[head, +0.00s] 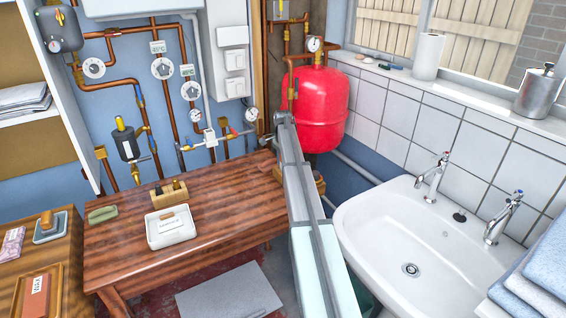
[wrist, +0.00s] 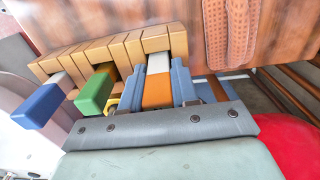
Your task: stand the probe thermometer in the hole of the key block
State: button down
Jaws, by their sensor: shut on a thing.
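In the wrist view the key block (wrist: 110,50) is a row of light wooden pieces with gaps between them. My gripper (wrist: 158,90) is in front of it, its two blue-grey fingers shut on an orange piece with a pale end, which appears to be the probe thermometer (wrist: 157,92). The pale end points at the block and overlaps its edge; I cannot tell whether it is inside a hole. A blue-handled piece (wrist: 38,106) and a green-handled piece (wrist: 95,94) reach into the block to the left. In the head view my arm hides the gripper and the thermometer.
A yellow part shows close beside the left finger. In the head view, the red tank (head: 318,105) and the white sink (head: 400,240) stand close to my arm. A white container (head: 170,238) sits on the wooden table (head: 230,215).

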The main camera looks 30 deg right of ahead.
jog(key=shift+f, duration=0.1)
jog(key=c, duration=0.8)
grip_release()
jog(key=shift+c, duration=0.2)
notch_tip(320, 180, up, 12)
jog(key=shift+r, duration=0.15)
